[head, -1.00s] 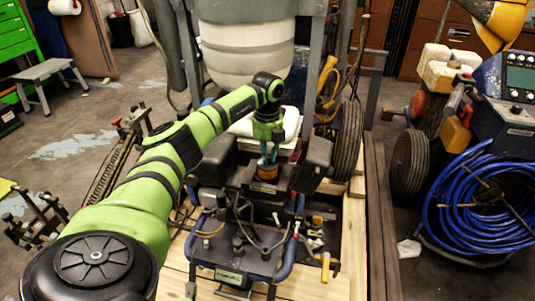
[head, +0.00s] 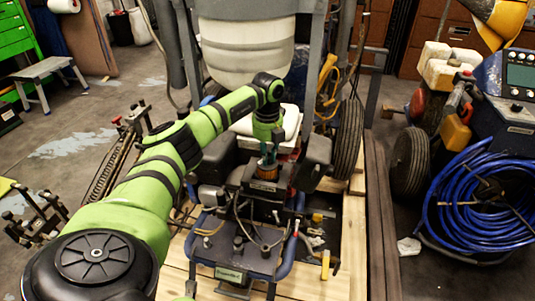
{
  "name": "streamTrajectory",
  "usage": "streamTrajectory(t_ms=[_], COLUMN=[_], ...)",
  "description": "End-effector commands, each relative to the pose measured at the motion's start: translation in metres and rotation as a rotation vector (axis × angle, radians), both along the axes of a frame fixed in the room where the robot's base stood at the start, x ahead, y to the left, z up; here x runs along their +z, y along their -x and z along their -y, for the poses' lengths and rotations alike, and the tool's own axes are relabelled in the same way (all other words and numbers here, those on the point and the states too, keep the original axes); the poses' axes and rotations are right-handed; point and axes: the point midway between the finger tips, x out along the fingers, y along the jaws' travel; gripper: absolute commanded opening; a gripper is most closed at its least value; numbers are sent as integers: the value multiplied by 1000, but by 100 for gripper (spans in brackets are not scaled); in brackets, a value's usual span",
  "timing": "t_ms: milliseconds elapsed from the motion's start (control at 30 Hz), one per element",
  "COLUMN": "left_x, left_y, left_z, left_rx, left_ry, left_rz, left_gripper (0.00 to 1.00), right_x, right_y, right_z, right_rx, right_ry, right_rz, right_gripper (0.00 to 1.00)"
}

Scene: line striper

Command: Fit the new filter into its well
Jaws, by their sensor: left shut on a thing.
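My left gripper (head: 268,156) points down over the middle of the machine and is shut on the filter (head: 266,172), a small orange-brown ribbed cylinder. The filter is upright, at the dark engine block (head: 262,188) behind the blue-framed front panel. The well is not clearly visible, hidden by the filter or the block around it. I cannot tell how deep the filter sits, or whether it touches the block.
A white tank (head: 243,50) stands behind the gripper between grey uprights. A black wheel (head: 348,138) is to the right. Cables loop over the blue frame (head: 240,262) in front. Small tools lie on the pallet's right side. A blue hose coil (head: 480,205) stands farther right.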

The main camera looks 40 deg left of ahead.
Motion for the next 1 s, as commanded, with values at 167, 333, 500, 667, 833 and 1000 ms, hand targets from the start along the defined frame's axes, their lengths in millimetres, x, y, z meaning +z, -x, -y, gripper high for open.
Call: streamTrajectory(t_ms=[167, 333, 500, 667, 833, 1000], left_x=[-5, -9, -8, -8, -8, -8], left_y=[0, 0, 0, 0, 0, 0], left_z=[0, 0, 0, 0, 0, 0], left_rx=[0, 0, 0, 0, 0, 0], left_ry=[1, 0, 0, 0, 0, 0], left_rz=[-1, 0, 0, 0, 0, 0], left_gripper=[0, 22, 46, 50, 62, 62], right_x=[-1, -2, -2, -2, -2, -2], right_y=[0, 0, 0, 0, 0, 0], right_z=[0, 0, 0, 0, 0, 0], right_rx=[0, 0, 0, 0, 0, 0], right_ry=[0, 0, 0, 0, 0, 0], right_rz=[0, 0, 0, 0, 0, 0], right_gripper=[41, 41, 41, 41, 41, 41])
